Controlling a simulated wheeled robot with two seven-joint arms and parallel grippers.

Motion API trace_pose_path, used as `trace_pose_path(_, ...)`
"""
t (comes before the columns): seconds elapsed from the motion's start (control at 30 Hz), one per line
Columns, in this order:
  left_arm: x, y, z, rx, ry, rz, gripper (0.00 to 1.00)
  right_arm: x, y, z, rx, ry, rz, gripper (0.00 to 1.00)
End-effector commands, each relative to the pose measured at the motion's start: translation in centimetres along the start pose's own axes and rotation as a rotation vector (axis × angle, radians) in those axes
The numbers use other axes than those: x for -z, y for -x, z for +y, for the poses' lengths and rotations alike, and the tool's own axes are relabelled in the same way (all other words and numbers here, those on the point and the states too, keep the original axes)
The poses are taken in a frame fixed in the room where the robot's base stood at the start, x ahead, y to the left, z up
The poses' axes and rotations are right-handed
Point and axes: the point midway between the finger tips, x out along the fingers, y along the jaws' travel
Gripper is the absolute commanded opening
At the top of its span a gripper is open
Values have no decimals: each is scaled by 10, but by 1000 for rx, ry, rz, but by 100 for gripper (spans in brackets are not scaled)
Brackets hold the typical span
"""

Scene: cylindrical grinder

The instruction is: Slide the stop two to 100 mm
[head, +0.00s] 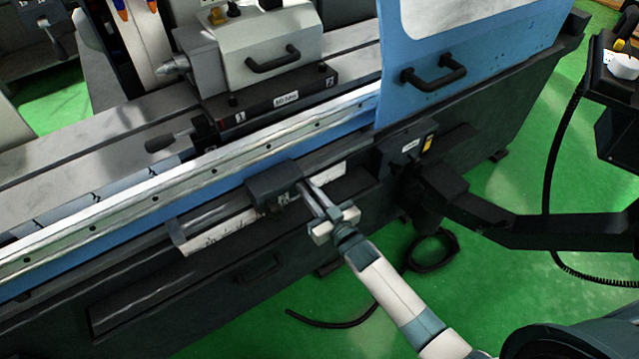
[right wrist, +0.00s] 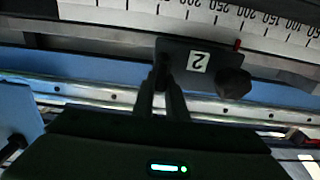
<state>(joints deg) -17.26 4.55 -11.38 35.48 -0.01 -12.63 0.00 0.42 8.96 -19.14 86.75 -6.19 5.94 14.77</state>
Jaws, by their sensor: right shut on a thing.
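Stop two (head: 275,184) is a dark block on the rail along the front of the grinder, with a white scale (head: 222,232) below it. In the right wrist view, stop two (right wrist: 200,66) shows a white label "2", a round black knob (right wrist: 233,83) and a red pointer (right wrist: 238,44). The pointer stands at the scale (right wrist: 262,30) between the 200 and 150 marks, as far as I can read it. My right gripper (head: 308,192) is shut on stop two; its fingers (right wrist: 164,88) meet the block's edge beside the label. My left gripper is not in view.
A blue guard door (head: 450,50) with a black handle stands above at the right. A black machine arm (head: 500,220) extends to the right of my right arm. A handle (head: 160,143) projects above the rail at the left. Green floor lies in front.

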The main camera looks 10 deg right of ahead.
Motion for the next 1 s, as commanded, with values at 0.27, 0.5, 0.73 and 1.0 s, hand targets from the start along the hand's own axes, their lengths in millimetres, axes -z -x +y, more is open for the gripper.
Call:
trace_pose_path(0.27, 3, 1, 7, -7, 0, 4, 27, -1, 1, -63, 3, -7, -1, 0)
trace_pose_path(0.5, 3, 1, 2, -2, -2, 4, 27, -1, 0, -93, 3, -4, -1, 0)
trace_pose_path(0.73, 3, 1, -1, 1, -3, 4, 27, -1, 0, -96, 3, 0, -2, 0)
trace_pose_path(1.0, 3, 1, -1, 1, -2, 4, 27, -1, 0, -95, 2, 0, -2, 31)
